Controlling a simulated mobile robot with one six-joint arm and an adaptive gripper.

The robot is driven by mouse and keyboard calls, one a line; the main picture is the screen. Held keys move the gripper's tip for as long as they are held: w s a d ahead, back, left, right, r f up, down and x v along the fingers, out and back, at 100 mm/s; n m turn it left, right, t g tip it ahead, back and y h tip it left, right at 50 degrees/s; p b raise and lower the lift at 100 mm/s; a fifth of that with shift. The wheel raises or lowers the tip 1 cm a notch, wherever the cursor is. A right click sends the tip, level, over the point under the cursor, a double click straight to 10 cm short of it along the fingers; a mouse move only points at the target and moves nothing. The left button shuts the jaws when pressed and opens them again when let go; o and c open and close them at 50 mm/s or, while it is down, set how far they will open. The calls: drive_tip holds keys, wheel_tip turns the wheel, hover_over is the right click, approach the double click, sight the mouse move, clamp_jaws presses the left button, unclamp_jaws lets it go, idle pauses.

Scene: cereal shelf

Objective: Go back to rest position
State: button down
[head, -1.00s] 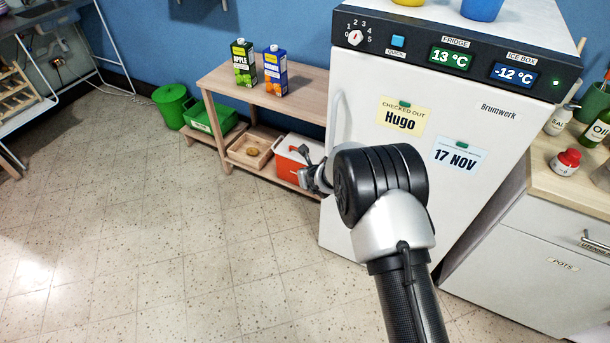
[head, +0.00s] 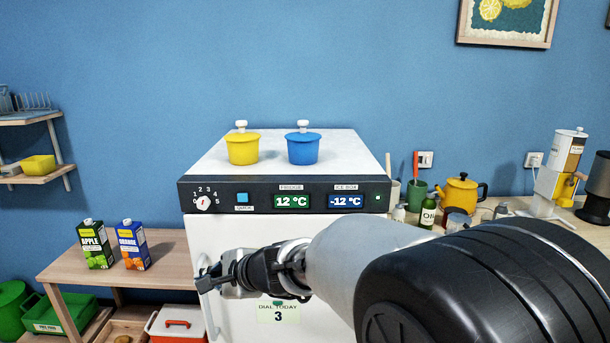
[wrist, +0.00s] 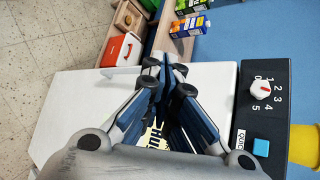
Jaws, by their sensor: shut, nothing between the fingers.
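My gripper (head: 208,278) is in front of the upper left part of the white fridge (head: 250,235), near its door handle (head: 214,325). The fingers look closed together and empty in the wrist view (wrist: 168,72). I cannot tell whether they touch the handle. My arm reaches in from the lower right and hides much of the fridge door. The dial (head: 203,202) is on the dark panel above, and the fridge display (head: 292,201) reads 12 °C. The ice box display (head: 346,201) reads -12 °C.
A yellow pot (head: 242,151) and a blue pot (head: 303,150) stand on the fridge. Juice cartons (head: 95,247) stand on the wooden bench (head: 70,268) at left. A yellow kettle (head: 460,192) and other items stand on the right counter. Open floor shows in the wrist view (wrist: 35,40).

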drive_tip(key=s+d+r+n+g+h, duration=0.3)
drive_tip(key=s+d+n, duration=0.5)
drive_tip(key=s+d, duration=0.7)
drive_tip(key=s+d+f+n+h, duration=0.2)
drive_tip(key=s+d+h, duration=0.1)
drive_tip(key=s+d, duration=0.4)
drive_tip(key=s+d+f+n+t+h, duration=0.1)
drive_tip(key=s+d+n+h, duration=0.2)
drive_tip(key=s+d, duration=0.5)
drive_tip(key=d, duration=0.4)
drive_tip(key=shift+s+f+h, duration=0.25)
drive_tip(key=shift+f+h, duration=0.15)
